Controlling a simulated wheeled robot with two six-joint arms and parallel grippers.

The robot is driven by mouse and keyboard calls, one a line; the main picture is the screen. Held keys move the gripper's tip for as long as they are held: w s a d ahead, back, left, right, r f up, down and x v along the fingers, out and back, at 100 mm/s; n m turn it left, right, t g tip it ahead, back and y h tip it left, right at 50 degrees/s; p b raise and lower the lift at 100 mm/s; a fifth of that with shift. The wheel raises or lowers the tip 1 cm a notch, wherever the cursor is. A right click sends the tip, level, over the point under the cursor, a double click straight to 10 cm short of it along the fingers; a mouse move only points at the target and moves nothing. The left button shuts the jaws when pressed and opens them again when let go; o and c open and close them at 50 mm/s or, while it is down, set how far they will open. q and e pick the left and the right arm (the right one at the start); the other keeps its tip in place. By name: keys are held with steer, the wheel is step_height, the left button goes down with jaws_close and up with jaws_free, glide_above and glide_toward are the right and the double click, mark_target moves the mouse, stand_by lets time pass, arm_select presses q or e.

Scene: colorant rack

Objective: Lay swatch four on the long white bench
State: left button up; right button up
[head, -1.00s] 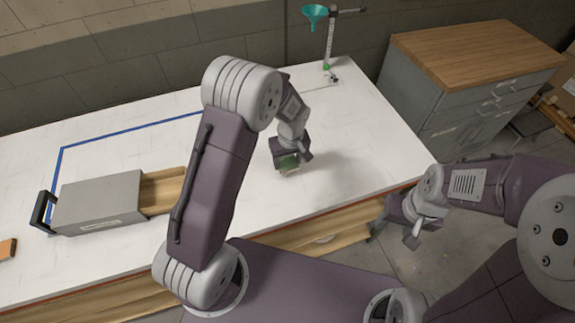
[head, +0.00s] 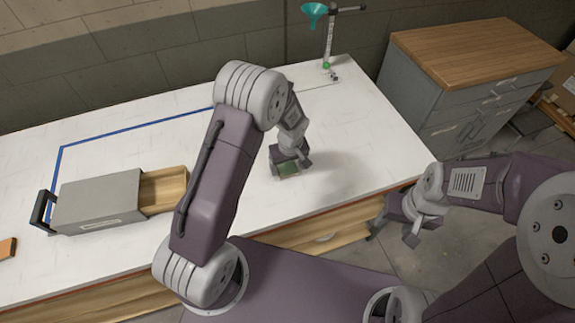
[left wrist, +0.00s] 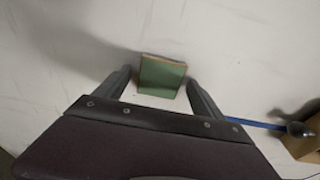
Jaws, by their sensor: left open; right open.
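A small green swatch with a brown edge (left wrist: 161,76) lies on or just over the long white bench (head: 345,130). In the head view the swatch (head: 287,168) is just below my left gripper (head: 290,163). In the left wrist view the swatch sits between the tips of my left gripper (left wrist: 160,88), with a gap to each finger. The left gripper is open. I cannot read any number on the swatch. My right gripper (head: 412,232) is open and empty, off the front edge of the bench.
A grey box (head: 98,203) with a wooden drawer part (head: 163,188) pulled out stands on the bench at left. An orange-brown block (head: 7,248) lies at the far left. A stand with a teal funnel (head: 314,12) is at the back. Blue tape (head: 130,131) marks the bench.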

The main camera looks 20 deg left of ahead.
mark_target(289, 173)
arm_select(q)
step_height(289, 173, up, 12)
steer(key=s+d, duration=0.1)
steer(key=s, duration=0.1)
steer(key=s+a+m, duration=0.2)
steer(key=s+m, duration=0.1)
steer(key=s, duration=0.4)
steer(key=s+a+m+h, duration=0.1)
steer(key=s+a+m, duration=0.2)
steer(key=s, duration=0.5)
steer(key=shift+s+f+m, duration=0.15)
steer(key=shift+f+m, duration=0.05)
steer(key=shift+m, duration=0.1)
